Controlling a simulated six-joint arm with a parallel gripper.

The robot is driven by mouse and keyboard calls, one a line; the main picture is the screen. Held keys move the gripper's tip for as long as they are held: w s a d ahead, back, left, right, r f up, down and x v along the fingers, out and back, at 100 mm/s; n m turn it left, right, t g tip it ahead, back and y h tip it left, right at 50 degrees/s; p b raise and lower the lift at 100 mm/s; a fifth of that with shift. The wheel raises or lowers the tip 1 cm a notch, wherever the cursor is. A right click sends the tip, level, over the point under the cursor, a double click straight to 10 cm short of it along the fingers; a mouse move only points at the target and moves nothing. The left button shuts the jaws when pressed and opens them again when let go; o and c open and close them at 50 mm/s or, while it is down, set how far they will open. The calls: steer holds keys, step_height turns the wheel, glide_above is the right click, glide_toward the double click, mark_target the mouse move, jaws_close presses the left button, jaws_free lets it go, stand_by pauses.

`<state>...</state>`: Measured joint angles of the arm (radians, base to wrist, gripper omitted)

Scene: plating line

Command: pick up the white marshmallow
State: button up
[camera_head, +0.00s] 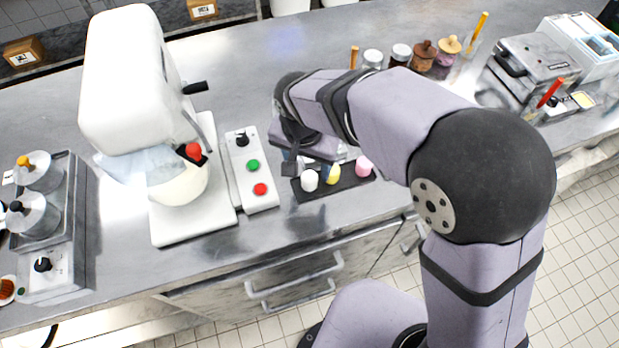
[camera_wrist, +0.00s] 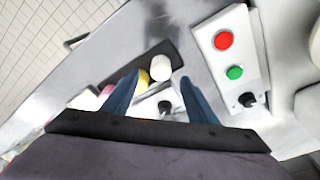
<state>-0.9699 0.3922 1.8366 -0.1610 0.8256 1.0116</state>
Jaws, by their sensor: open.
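The white marshmallow (camera_head: 309,180) stands on a dark tray (camera_head: 346,181) on the steel counter, at the tray's left end. A yellow marshmallow (camera_head: 333,174) and a pink one (camera_head: 364,166) stand in a row to its right. In the wrist view the white marshmallow (camera_wrist: 161,68) lies beyond the fingertips, toward the right one, with the yellow one (camera_wrist: 143,78) near the left fingertip. My gripper (camera_wrist: 160,88) is open and empty, its two blue fingers apart. In the head view my arm's wrist hangs just behind the tray and hides part of it.
A control box (camera_head: 252,168) with green and red buttons stands left of the tray, next to a white mixer (camera_head: 135,90). Jars (camera_head: 401,55) stand at the back. The counter in front of the tray is clear.

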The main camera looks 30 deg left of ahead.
mark_target(309, 177)
steer(key=shift+w+a+f+p, duration=0.15)
steer(key=shift+f+p, duration=0.4)
steer(key=shift+f, duration=0.7)
steer(key=shift+w+d+f+p, duration=0.15)
steer(key=shift+f+p, duration=0.35)
steer(key=shift+f, duration=0.75)
steer(key=shift+a, duration=0.1)
steer(key=c, duration=0.8)
